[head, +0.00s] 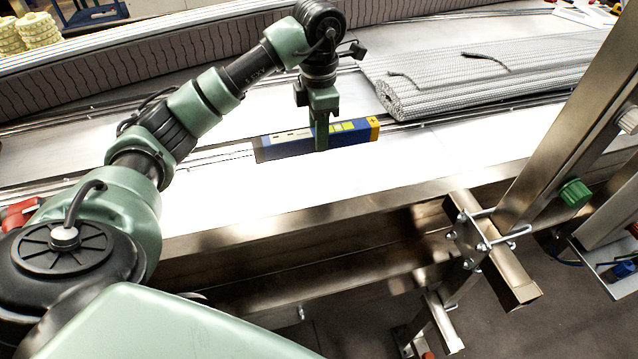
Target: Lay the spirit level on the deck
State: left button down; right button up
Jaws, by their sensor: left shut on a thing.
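The spirit level (350,133) is a blue and yellow bar with a dark left end. It lies lengthwise left to right, low over the bright metal deck (230,205). My left gripper (321,140) comes down from above and is shut on the spirit level near its middle. The finger in front hides part of the bar. I cannot tell whether the level's underside touches the deck. My right gripper is not in view.
A rolled grey slatted belt (480,85) lies on the deck at the right, behind the level. A steel upright with a green knob (574,193) stands at the right. The deck's front part is clear. Yellow coils (38,30) stand far left.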

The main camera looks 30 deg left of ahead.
pick_arm(q)
notch_tip(320, 180, down, 5)
jog(key=shift+s+d+r+p, duration=0.1)
jog(key=shift+s+p, duration=0.05)
jog(key=shift+p, duration=0.25)
send_over(319, 197)
notch_tip(319, 197, down, 8)
jog(key=shift+r+p, duration=0.25)
jog(key=shift+p, duration=0.05)
jog(key=shift+f, duration=0.5)
notch_tip(319, 197, down, 3)
jog(key=shift+s+f, duration=0.1)
jog(key=shift+f, duration=0.4)
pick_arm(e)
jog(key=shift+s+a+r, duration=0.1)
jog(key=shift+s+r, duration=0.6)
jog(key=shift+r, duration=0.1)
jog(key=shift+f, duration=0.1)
pick_arm(q)
jog(key=shift+f, duration=0.2)
jog(key=c, duration=1.1)
grip_release()
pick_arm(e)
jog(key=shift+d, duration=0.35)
